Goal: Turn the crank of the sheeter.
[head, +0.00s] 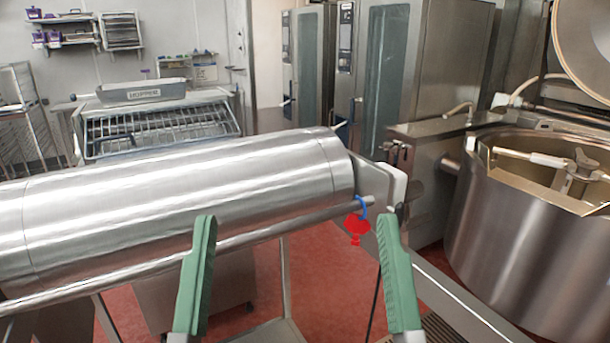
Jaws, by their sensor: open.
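My gripper (297,222) is open, its two green fingers wide apart and pointing up from the bottom of the head view. Nothing is held between them. A large steel roller (180,195) lies across the left and middle, beyond the fingertips, with a thin rod (260,231) along its near side. A steel end plate (375,183) stands at its right end. Whether this roller belongs to the sheeter is unclear. A machine with a wire grid and a tray marked HOPPER (144,92) stands behind; it may be the sheeter. I cannot make out a crank.
A blue ring with a red tag (357,228) hangs near the right finger. A large kettle (535,235) with a raised lid (585,45) stands at right. Steel ovens (385,60) stand behind. Red floor (310,280) shows between the fingers, with a steel frame crossing it.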

